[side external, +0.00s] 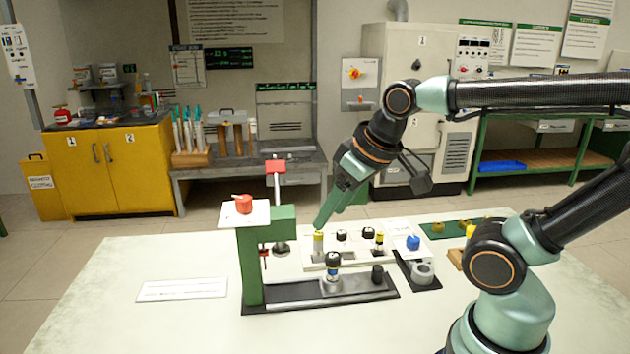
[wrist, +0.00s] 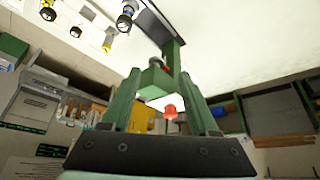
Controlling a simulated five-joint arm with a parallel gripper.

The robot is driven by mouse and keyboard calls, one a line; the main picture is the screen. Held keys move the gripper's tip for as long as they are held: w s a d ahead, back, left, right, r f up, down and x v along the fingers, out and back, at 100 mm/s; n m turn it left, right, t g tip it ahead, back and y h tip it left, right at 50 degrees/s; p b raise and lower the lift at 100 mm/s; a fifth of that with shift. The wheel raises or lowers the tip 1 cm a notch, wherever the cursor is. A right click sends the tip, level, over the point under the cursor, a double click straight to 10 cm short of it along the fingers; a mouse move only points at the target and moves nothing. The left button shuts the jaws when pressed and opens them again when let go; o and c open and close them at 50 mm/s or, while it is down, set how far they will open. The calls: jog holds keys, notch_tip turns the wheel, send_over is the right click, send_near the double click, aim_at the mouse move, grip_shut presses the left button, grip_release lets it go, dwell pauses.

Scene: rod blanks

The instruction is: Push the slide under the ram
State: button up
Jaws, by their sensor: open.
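The green press (side external: 250,265) stands at the left end of a dark base (side external: 290,293). Its ram (side external: 281,247) hangs above the base. The grey slide (side external: 352,288) is on the base to the right of the ram, not under it. A black-topped rod blank (side external: 333,268) with a blue band stands on the slide, and a black knob (side external: 377,274) is at its right end. My gripper (side external: 319,225) is open and empty, above and behind the slide, close to a yellowish rod. In the wrist view its two green fingers (wrist: 160,76) are apart, with the press beyond.
A white tray (side external: 310,262) behind the base holds several rods. To the right are a dark holder with a grey ring (side external: 423,274) and a green mat (side external: 438,233). A red lever (side external: 276,166) rises above the press. A white card (side external: 182,290) lies at left; the front table is clear.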

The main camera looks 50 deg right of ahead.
jog(key=d+f+n+g, duration=0.3)
jog(key=d+f+n, duration=0.1)
jog(key=d, duration=0.3)
jog(key=n+g, duration=0.3)
jog(key=n, duration=0.2)
send_near(378, 268)
notch_tip(378, 268, down, 10)
jog(key=shift+s+f, duration=0.1)
jog(key=shift+s, duration=0.05)
grip_shut()
dwell(1.0)
